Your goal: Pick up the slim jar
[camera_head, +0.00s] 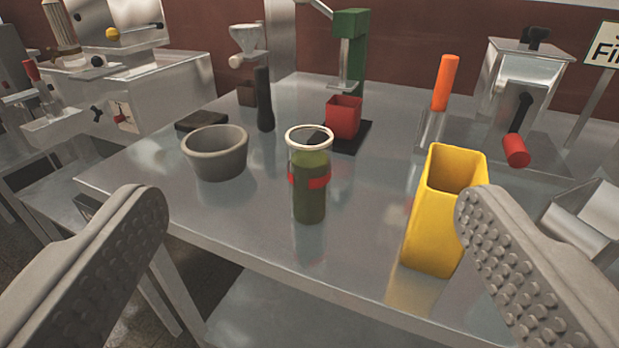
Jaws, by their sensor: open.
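The slim jar (309,200) stands upright near the front edge of the metal table. It is a clear cylinder with a pale rim, a red band around its middle and dark green contents. My gripper (314,215) is open and empty. Its two grey studded fingers show at the lower left and lower right, nearer the camera than the jar. The jar appears between the fingers in the picture, and neither finger touches it.
A yellow container (430,235) stands right of the jar, partly behind my right finger. A grey bowl (216,155) stands to the left. The metal table (265,225) is bare at the front left.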

